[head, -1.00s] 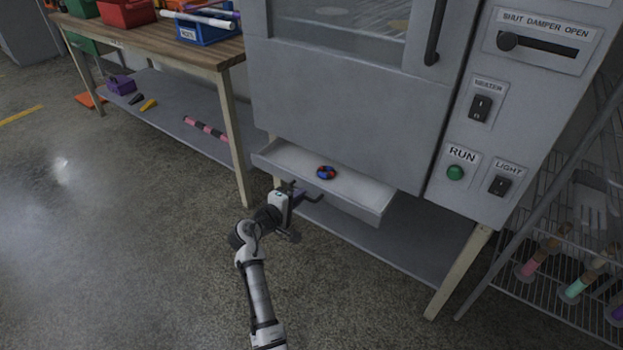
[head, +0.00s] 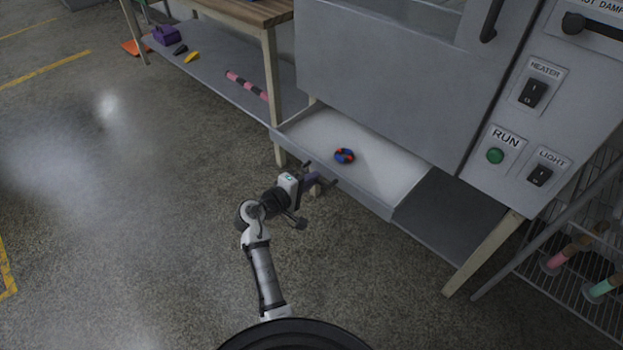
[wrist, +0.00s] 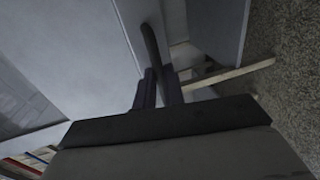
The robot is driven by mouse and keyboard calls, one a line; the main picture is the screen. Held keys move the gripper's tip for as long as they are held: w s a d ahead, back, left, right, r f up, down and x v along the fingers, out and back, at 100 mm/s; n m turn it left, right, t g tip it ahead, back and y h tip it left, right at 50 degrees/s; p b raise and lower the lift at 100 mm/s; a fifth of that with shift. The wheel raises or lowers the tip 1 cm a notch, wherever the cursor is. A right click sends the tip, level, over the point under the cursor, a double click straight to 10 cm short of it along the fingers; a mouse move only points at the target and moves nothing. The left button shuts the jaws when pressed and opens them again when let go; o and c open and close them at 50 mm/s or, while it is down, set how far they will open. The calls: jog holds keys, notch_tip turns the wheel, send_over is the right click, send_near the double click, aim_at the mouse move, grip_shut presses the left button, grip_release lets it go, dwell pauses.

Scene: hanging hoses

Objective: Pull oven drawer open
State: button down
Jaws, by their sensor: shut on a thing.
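The oven drawer (head: 385,178) is a shallow grey tray below the oven (head: 390,75). It stands pulled out, with its pale inside showing. A small blue and red ring-like object (head: 344,156) lies in it. My gripper (head: 318,183) is at the drawer's front, left of its middle. In the wrist view, the fingers (wrist: 159,90) are shut on the dark bar handle (wrist: 154,48). The fingers hide part of the handle.
A wooden-topped workbench (head: 250,12) with a lower shelf stands at the left, its leg near the drawer. A wire rack (head: 570,240) with coloured tubes stands at the right. Concrete floor (head: 150,220) is clear in front and to the left.

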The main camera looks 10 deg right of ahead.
jog(key=c, duration=1.5)
grip_release()
jog(key=shift+a, duration=0.1)
jog(key=v, duration=1.3)
jog(key=shift+s+a, duration=0.2)
jog(key=shift+a, duration=0.05)
jog(key=shift+r, duration=0.1)
